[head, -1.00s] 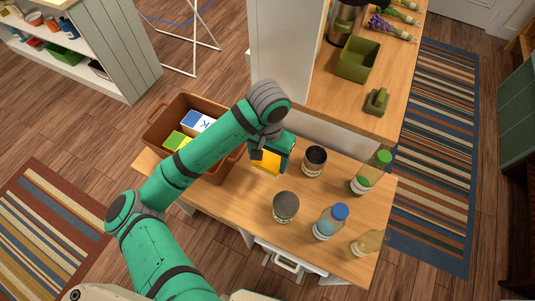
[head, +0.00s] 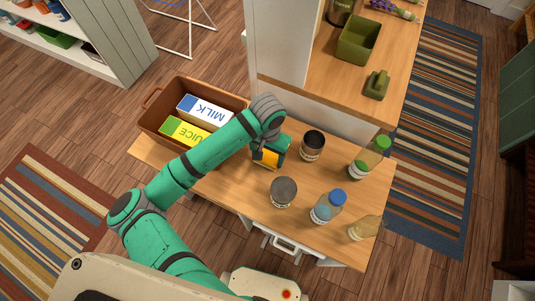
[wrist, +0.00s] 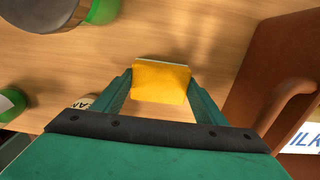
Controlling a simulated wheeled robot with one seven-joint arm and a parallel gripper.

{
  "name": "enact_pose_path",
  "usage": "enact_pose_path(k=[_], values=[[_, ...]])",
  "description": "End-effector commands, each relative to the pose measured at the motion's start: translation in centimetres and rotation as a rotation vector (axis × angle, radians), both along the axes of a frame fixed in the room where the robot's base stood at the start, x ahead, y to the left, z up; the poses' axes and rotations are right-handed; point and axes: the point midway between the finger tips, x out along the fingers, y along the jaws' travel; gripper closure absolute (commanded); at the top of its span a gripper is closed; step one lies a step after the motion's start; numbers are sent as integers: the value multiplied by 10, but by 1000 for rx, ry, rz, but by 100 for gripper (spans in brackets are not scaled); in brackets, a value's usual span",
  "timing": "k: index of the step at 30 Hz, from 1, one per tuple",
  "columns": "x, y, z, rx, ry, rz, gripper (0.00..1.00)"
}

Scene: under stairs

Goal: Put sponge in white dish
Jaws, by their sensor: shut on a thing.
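The yellow sponge (wrist: 160,82) is held between the two green fingers of my gripper (wrist: 160,92) in the wrist view. The fingers are shut on its sides, and the wooden tabletop shows beyond it. In the head view the sponge (head: 266,159) shows partly behind my gripper (head: 271,154), over the table between the brown crate and the cans. I cannot make out a white dish in either view.
The brown crate (head: 153,125) with a milk carton (head: 206,111) and a juice carton (head: 186,133) stands left of my gripper. Cans (head: 312,145) and (head: 283,192) and several bottles (head: 328,206) stand to its right. A raised counter behind bears a green bin (head: 357,40).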

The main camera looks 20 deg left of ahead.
Motion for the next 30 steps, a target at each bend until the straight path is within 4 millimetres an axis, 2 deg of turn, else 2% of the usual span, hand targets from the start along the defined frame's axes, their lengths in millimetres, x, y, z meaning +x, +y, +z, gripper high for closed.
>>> enact_pose_path(k=[11,12,14,23,26,30], values=[[0,0,-5,0,-1,1,59],[0,0,-4,1,-1,1,28],[0,0,-4,1,-1,1,16],[0,0,-3,1,-1,0,16],[1,0,2,1,-2,0,16],[1,0,21,0,-3,0,16]])
